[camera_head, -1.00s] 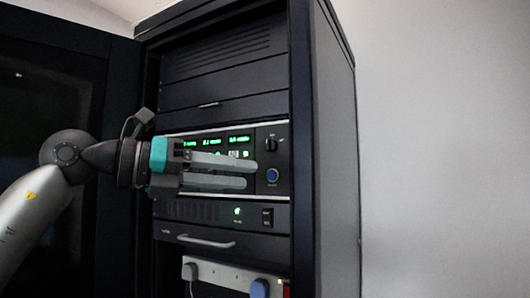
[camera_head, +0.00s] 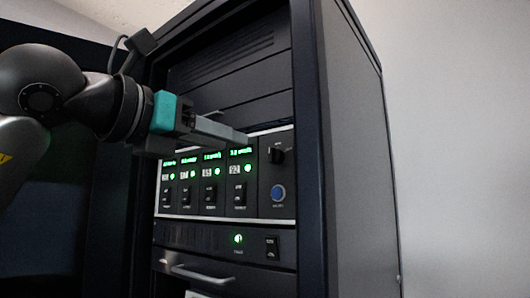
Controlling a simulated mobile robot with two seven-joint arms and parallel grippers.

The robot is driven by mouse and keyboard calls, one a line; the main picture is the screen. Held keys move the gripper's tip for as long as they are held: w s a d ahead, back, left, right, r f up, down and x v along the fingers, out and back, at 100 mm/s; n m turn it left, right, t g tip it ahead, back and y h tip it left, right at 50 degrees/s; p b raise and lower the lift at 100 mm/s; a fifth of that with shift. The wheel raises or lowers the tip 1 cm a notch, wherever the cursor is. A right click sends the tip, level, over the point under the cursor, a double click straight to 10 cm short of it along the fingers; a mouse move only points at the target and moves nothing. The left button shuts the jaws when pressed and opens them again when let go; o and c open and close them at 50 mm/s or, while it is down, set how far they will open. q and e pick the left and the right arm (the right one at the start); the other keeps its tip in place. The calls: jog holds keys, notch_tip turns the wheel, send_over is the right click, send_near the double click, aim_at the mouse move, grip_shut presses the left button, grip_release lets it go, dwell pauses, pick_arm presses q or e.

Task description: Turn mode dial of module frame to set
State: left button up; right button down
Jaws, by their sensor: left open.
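The module frame (camera_head: 258,211) is a dark panel with a pale border in the rack, with several green-lit displays. Its mode dial (camera_head: 277,155) is a small black knob at the panel's upper right, above a round blue button (camera_head: 278,193). The dial's pointer setting is too small to read. My left gripper (camera_head: 240,139) reaches in from the left across the panel's top edge. Its fingers are open and seen nearly edge-on, with tips a little left of and above the dial. They appear apart from the dial, and nothing shows between them. My right gripper is not in view.
The tall black rack (camera_head: 356,150) has an upright post just right of the panel. Below are a unit with a green light (camera_head: 237,239) and a drawer handle (camera_head: 203,273). The open dark door stands at the left. A bare wall (camera_head: 455,150) is at the right.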

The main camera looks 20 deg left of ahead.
aim_at(270, 154)
pick_arm(q)
jog(key=x, duration=1)
jog(key=shift+w+d+f+p, duration=0.1)
jog(key=shift+w+p, duration=0.05)
jog(key=shift+p, duration=0.2)
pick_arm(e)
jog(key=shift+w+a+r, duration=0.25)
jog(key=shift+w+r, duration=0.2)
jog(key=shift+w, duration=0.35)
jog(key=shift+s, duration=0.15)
pick_arm(q)
grip_shut()
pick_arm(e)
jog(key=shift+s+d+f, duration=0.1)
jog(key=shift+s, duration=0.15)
